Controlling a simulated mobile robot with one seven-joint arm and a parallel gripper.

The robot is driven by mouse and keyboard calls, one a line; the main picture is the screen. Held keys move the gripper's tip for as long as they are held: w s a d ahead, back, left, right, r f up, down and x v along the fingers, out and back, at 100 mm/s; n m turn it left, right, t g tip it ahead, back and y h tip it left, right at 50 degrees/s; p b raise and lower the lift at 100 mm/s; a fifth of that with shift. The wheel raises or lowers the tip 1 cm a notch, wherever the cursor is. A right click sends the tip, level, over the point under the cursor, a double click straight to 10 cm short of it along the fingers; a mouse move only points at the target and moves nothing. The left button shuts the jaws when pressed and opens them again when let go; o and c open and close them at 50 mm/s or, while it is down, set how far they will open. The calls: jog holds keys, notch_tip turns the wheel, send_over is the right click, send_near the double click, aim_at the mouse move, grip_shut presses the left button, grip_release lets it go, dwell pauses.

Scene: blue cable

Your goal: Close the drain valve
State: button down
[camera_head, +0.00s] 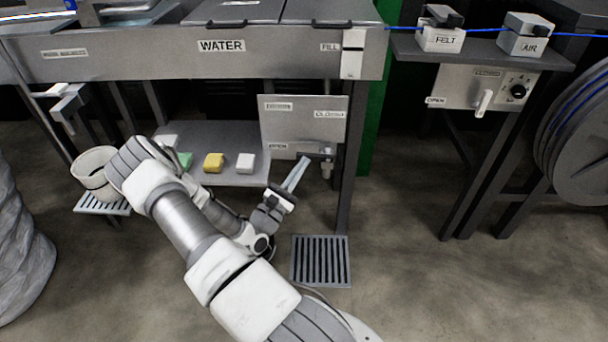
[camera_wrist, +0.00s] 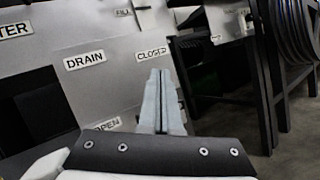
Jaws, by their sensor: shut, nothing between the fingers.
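The drain valve's grey plate (camera_head: 290,126) hangs under the water tank, with a CLOSED label at its right and an OPEN label at its lower left. The plate (camera_wrist: 122,88) also fills much of the wrist view, where the DRAIN label is readable. A small pipe-like fitting (camera_head: 327,169) shows below the plate's lower right. My gripper (camera_head: 303,159) is shut and empty in front of the plate's lower part. In the wrist view its fingertips (camera_wrist: 160,72) overlap the area just below the CLOSED label. I cannot make out the valve handle clearly; whether my fingers touch it is unclear.
A shelf (camera_head: 215,140) left of the plate holds yellow, white and green blocks. A table leg (camera_head: 347,190) stands right of the plate. A floor grate (camera_head: 320,262) lies below. A white bucket (camera_head: 95,173) stands at left.

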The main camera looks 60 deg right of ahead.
aim_at(315, 154)
notch_tip(315, 154, down, 17)
jog(key=n+t+y+b, duration=0.3)
jog(key=n+t+y, duration=0.1)
jog(key=n+t, duration=0.6)
jog(key=shift+w+d+t+y, duration=0.15)
jog(key=shift+t+y, duration=0.25)
jog(key=shift+t, duration=0.1)
jog(key=w+d+r+b, duration=0.4)
jog(key=d+r, duration=0.2)
jog(key=d, duration=0.2)
jog(key=shift+w+d+r, duration=0.25)
jog(key=shift+w+r, duration=0.05)
jog(key=shift+w, duration=0.05)
jog(key=shift+w+a+r, duration=0.1)
jog(key=shift+r+m+p, duration=0.1)
jog(key=shift+m+p, duration=0.2)
jog(key=shift+p, duration=0.05)
